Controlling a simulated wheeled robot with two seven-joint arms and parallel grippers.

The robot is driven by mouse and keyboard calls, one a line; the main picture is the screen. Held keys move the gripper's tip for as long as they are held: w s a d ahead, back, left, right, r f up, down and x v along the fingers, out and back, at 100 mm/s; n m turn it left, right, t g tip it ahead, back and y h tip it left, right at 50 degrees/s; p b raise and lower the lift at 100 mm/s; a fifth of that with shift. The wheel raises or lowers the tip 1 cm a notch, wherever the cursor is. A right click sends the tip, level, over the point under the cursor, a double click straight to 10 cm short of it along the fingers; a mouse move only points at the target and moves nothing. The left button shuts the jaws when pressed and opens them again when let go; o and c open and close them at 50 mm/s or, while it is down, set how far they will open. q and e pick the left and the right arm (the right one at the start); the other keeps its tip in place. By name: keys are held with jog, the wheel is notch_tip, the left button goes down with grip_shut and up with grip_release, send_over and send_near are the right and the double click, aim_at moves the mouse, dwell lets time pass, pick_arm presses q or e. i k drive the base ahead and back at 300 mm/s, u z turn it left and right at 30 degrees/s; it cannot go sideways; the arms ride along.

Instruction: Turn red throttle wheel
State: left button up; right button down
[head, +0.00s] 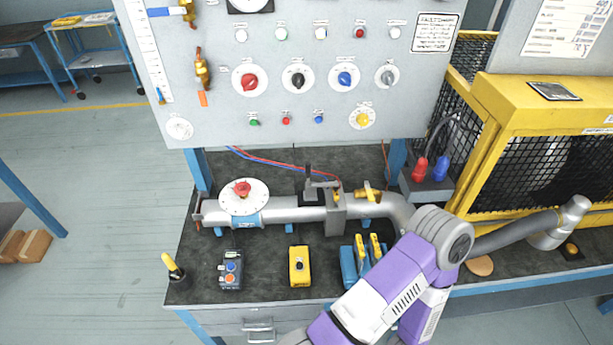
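A red wheel (242,188) sits at the middle of a round white dial plate (255,200), on top of the left part of the grey pipe (283,210). Marks run around the plate, too small to read. A blue collar (246,220) is on the pipe just below it. Nothing touches or covers the wheel.
The upright panel (220,120) behind the pipe carries a red knob (249,81) and other knobs. A gate valve (336,205) stands right of the wheel. A control box (231,270), yellow box (299,266) and blue block (349,268) stand in front. A yellow cage (525,118) is at right.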

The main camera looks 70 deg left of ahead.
aim_at(243, 190)
jog(key=z, duration=0.4)
jog(key=k, duration=1.7)
jog(key=u, duration=0.45)
